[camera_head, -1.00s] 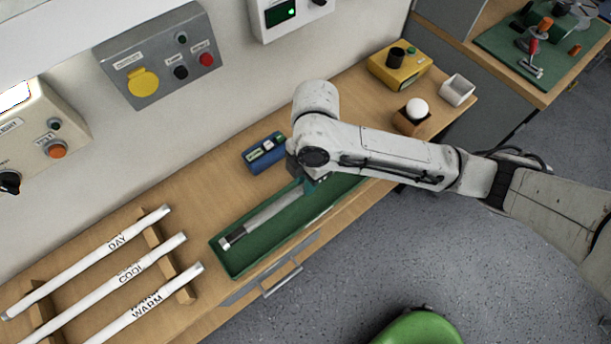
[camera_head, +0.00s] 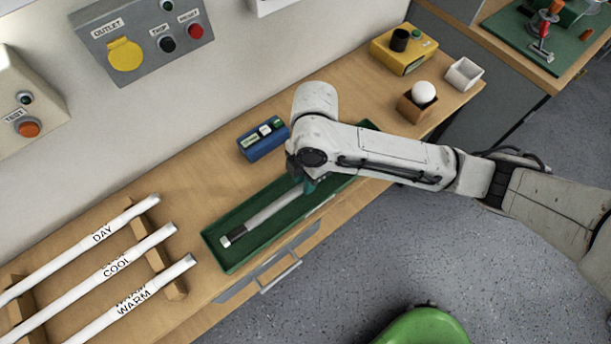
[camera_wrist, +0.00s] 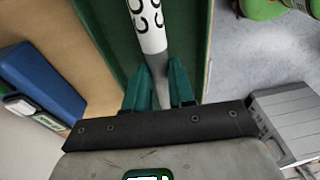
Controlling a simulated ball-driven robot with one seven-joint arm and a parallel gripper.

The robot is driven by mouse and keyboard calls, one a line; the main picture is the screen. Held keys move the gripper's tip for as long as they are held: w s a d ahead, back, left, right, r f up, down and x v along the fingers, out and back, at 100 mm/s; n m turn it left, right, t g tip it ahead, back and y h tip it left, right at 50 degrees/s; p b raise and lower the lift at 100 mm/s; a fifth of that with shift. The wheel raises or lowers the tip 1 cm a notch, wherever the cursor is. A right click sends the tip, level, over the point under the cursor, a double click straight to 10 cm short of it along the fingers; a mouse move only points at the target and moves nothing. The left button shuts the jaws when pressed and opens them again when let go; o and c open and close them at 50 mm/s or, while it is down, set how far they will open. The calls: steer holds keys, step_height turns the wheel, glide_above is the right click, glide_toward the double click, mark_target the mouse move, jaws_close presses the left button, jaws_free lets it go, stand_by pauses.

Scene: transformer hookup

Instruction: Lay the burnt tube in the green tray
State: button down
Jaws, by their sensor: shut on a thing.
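The burnt tube (camera_head: 268,213) is greyish with a dark end and a metal cap at its lower left. It lies along the inside of the long green tray (camera_head: 222,256) or just above its floor; I cannot tell which. My gripper (camera_head: 306,184) is over the tray, mostly hidden by my arm in the head view. In the wrist view my gripper's green fingers (camera_wrist: 160,88) are shut on the tube (camera_wrist: 150,30), with the green tray (camera_wrist: 108,28) behind it. The tube's far end is hidden under my arm.
Tubes marked DAY, COOL and WARM (camera_head: 130,300) lie on a wooden rack at left. A blue device (camera_head: 262,139) sits behind the tray. A yellow box (camera_head: 402,48), a white bulb in a wooden holder (camera_head: 423,92) and a white bin (camera_head: 463,74) stand at right.

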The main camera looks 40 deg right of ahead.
steer(key=shift+f+b, duration=0.5)
steer(key=shift+f, duration=0.15)
steer(key=c, duration=0.9)
jaws_free()
steer(key=shift+o, duration=0.2)
step_height(320, 180, up, 11)
steer(key=d, duration=0.1)
steer(key=shift+w+d+f, duration=0.15)
steer(key=shift+w+d, duration=0.15)
steer(key=shift+w, duration=0.1)
